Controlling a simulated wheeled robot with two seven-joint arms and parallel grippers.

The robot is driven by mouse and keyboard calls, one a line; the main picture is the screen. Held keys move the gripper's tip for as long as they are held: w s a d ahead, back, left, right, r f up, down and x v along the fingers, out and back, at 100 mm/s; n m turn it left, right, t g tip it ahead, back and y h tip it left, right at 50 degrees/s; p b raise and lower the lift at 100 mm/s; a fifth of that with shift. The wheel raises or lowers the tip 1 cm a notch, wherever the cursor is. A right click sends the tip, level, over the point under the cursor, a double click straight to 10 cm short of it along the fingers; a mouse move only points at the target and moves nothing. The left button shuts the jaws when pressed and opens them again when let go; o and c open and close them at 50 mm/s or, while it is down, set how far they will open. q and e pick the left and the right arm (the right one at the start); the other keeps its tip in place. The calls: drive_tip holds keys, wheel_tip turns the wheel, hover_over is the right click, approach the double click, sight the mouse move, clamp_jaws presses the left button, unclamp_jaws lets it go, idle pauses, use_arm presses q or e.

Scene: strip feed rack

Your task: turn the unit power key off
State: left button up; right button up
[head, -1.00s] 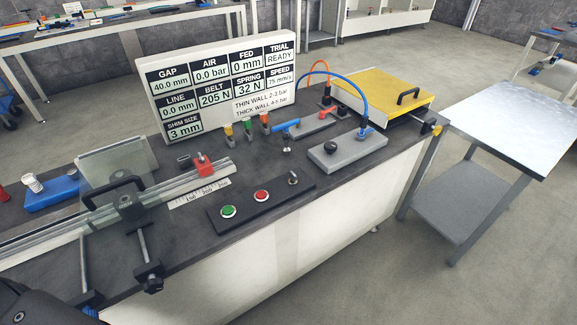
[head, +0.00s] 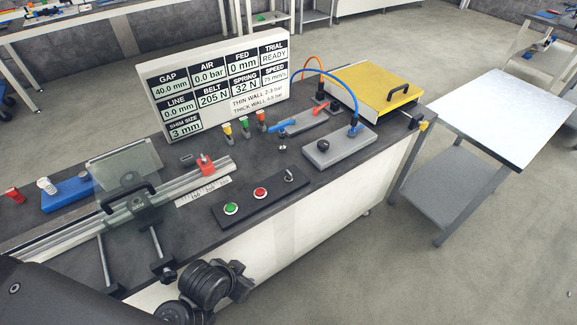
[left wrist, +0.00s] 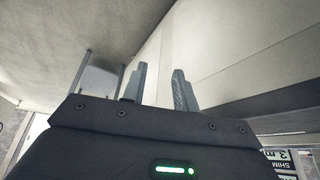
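The power key (head: 290,176) is a small silver piece at the right end of a black control panel (head: 245,203) on the bench. On the same panel are a red button (head: 260,193) and a green button (head: 231,209). The key's exact angle is too small to tell. My left arm shows at the lower left of the head view, below and left of the panel. In the left wrist view my left gripper (left wrist: 159,72) has its two fingers apart with nothing between them, facing the pale bench side. My right gripper is not in view.
A display board (head: 222,88) stands behind the panel and reads AIR 0.0 bar, TRIAL READY. A clear guard with a black handle (head: 128,197) is left. A grey block with a black knob (head: 340,147) and a yellow-lidded box (head: 372,88) are right. Floor in front is clear.

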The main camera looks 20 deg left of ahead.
use_arm(q)
drive_tip(key=w+d+r+m+t+h, duration=0.1)
drive_tip(key=w+d+r+m+h, duration=0.2)
drive_tip(key=d, duration=0.4)
drive_tip(key=w+d+r+m+t+h, duration=0.1)
drive_tip(key=w+d+r+m, duration=0.1)
drive_tip(key=w+d+r, duration=0.3)
drive_tip(key=w+d+r+m+t+h, duration=0.1)
drive_tip(key=w+d+r+m+h, duration=0.15)
drive_tip(key=w+d, duration=0.4)
drive_tip(key=d+r+m+g+h, duration=0.1)
drive_tip(key=d+r+m+h, duration=0.15)
drive_tip(key=d+m, duration=0.55)
drive_tip(key=m+g+y, duration=0.7)
drive_tip(key=y, duration=0.3)
approach(288, 172)
wheel_tip(288, 172, down, 8)
drive_tip(key=p, duration=0.3)
drive_tip(key=shift+d, duration=0.15)
drive_tip(key=shift+f+p, duration=0.3)
drive_tip(key=shift+f, duration=0.3)
